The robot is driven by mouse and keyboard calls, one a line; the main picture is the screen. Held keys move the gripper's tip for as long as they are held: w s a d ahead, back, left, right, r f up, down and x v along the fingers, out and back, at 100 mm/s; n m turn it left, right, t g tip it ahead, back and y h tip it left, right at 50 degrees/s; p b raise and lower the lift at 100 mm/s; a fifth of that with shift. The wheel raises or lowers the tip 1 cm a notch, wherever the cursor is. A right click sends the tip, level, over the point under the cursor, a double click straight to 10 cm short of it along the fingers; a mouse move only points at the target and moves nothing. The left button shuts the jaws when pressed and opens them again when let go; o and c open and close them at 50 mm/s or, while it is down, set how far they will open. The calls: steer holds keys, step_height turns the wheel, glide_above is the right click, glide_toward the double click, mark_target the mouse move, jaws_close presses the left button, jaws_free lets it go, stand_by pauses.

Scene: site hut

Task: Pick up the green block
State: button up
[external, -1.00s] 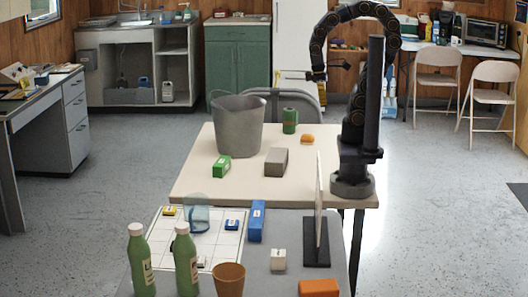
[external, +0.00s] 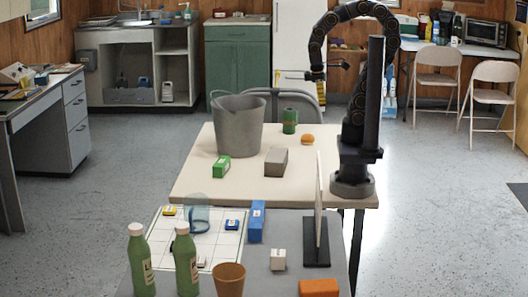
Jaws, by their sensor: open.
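The green block (external: 221,166) is a small box with a pale label. It lies on the cream table at its left side, in front of the grey bucket (external: 238,128). My gripper (external: 312,76) hangs high above the back right of the table, at the end of my curved black arm. It is open and empty, well above and to the right of the green block and apart from it. The fingers are small and dark here, so their detail is hard to see.
A grey-brown block (external: 276,161) lies right of the green block. A green can (external: 290,120) and an orange-brown bun-like item (external: 308,139) stand farther back. The nearer grey table holds two green bottles (external: 186,262), a blue block (external: 257,222) and an upright panel (external: 319,215).

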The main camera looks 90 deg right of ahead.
steer(key=w+d+f+n, duration=0.1)
steer(key=w+n, duration=0.3)
steer(key=w, duration=0.7)
steer(key=n+t, duration=0.2)
steer(key=n, duration=1)
glide_above(222, 161)
step_height(222, 161, down, 21)
steer(key=shift+r, duration=0.15)
steer(key=shift+w+d+f, duration=0.1)
steer(key=shift+w+f, duration=0.05)
steer(key=shift+f, duration=0.2)
step_height(222, 161, down, 8)
steer(key=shift+r, duration=0.2)
steer(key=c, duration=1.2)
